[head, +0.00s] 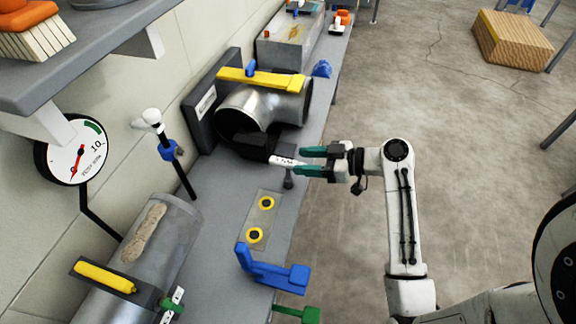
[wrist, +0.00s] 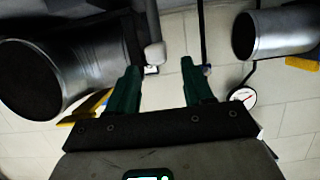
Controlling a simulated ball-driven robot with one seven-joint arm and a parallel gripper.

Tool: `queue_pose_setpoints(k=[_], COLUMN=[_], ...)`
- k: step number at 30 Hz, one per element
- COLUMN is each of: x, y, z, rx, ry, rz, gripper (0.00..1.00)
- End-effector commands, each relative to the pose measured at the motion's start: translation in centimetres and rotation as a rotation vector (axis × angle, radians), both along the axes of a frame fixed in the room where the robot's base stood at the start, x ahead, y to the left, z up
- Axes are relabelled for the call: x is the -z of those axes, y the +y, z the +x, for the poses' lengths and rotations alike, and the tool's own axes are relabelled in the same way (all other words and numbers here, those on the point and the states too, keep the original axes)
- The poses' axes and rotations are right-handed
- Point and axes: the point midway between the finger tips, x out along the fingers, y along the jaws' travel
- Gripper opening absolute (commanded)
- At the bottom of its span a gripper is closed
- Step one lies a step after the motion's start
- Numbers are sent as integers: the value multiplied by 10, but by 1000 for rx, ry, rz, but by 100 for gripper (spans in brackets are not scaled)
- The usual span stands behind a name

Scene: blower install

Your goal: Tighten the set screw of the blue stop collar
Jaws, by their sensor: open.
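The blue stop collar (head: 167,150) sits around a slanted black rod (head: 185,180) with a white top, by the wall in the head view. A small knob shows on the collar's side; how tight its screw is cannot be told.
A metal duct piece (head: 290,105) with a yellow bar stands behind the gripper. A grey cylinder (head: 180,215), a gauge (head: 75,150) and an overhead shelf (head: 80,75) are on the left. A plate with two yellow rings (head: 262,218) and a blue bracket (head: 270,272) lie on the bench.

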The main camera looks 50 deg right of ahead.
Motion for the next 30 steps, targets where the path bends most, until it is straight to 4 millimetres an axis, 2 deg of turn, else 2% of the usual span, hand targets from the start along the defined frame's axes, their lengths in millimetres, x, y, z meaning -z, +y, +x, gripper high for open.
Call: queue_pose_setpoints(k=[4, 13, 22, 30], x=[4, 21, 24, 24], y=[4, 16, 18, 18], z=[9, 42, 46, 46], rx=[0, -1, 0, 0], ry=[2, 1, 1, 1], rz=[3, 1, 1, 1], gripper=[51, 51, 51, 25])
